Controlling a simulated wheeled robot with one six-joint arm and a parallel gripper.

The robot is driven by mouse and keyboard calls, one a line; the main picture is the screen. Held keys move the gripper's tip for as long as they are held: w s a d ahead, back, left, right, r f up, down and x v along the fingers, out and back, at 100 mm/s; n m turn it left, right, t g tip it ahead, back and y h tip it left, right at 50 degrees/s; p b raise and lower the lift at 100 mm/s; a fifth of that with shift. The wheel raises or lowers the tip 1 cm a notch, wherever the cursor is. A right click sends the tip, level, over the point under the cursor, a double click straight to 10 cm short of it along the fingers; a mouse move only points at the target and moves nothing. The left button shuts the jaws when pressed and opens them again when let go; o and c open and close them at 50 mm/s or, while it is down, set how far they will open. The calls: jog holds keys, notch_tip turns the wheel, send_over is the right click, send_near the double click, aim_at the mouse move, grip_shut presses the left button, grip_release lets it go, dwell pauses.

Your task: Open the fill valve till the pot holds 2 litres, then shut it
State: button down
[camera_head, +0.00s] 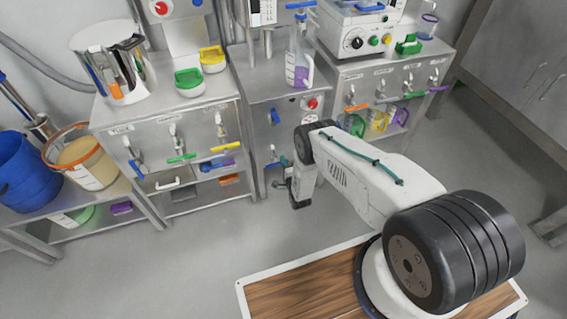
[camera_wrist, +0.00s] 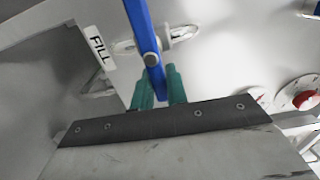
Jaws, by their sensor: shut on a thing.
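The fill valve's blue lever (camera_wrist: 146,45) is in the wrist view, beside a white label (camera_wrist: 101,48) reading FILL, and pivots at a metal fitting on a pale panel. My gripper (camera_wrist: 158,88) has its green fingertips closed around the lever's lower end. In the head view my gripper (camera_head: 287,163) is low at the front of the middle cabinet, partly hidden by my arm. A clear graduated jug (camera_head: 299,62) with a purple base stands on that cabinet. A steel vessel (camera_head: 108,62) stands on the left cabinet. I cannot tell which is the pot, nor read a fill level.
A red knob (camera_wrist: 306,100) is right of my gripper in the wrist view. The left cabinet (camera_head: 165,130) and right cabinet (camera_head: 362,75) carry several coloured-handled taps. A blue bucket (camera_head: 25,170) and a tub (camera_head: 84,163) stand far left. Grey floor (camera_head: 230,230) is open in front.

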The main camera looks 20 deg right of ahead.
jog(key=c, duration=1.4)
grip_release()
jog(key=shift+s, duration=0.1)
jog(key=s, duration=0.7)
jog(key=shift+s, duration=0.35)
